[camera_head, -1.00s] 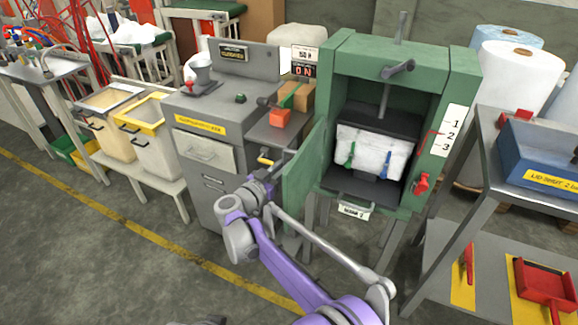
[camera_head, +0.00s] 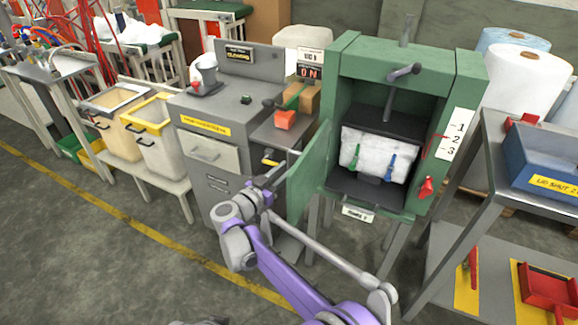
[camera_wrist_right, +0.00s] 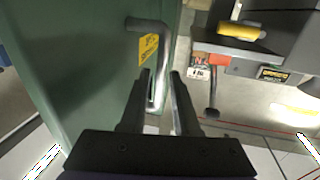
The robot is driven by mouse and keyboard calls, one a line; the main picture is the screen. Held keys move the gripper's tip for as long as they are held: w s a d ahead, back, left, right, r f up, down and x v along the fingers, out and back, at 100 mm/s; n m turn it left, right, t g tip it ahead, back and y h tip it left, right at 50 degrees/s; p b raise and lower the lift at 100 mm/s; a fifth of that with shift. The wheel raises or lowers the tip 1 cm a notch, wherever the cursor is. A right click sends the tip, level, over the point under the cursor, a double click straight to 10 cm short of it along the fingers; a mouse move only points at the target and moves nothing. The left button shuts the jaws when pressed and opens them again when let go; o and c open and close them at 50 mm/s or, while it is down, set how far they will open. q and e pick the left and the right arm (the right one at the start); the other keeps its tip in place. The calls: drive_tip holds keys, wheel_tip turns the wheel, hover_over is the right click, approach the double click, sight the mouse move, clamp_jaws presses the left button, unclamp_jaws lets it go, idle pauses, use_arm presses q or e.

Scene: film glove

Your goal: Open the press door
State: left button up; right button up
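The green press (camera_head: 405,52) stands right of centre in the head view. Its front is uncovered, with a white wrapped block (camera_head: 378,155) inside. The press door (camera_head: 308,175) stands swung out on the left side of the opening. My right gripper (camera_head: 275,182) is just left of the door. In the right wrist view, the door fills the left side, with a grey bent handle (camera_wrist_right: 150,25) and a yellow label. The right gripper's fingers (camera_wrist_right: 163,80) are apart, with the handle's lower end between them and a gap visible. My left gripper is not visible.
A grey machine (camera_head: 225,110) with a small side shelf stands left of the door. Bins (camera_head: 155,135) stand farther left. A grey table with a blue tray (camera_head: 540,165) is at the right. Floor is clear at the lower left.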

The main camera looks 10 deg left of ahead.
drive_tip(key=v, duration=0.8)
drive_tip(key=shift+p, duration=0.3)
drive_tip(key=shift+s+a, duration=0.1)
drive_tip(key=shift+s, duration=0.05)
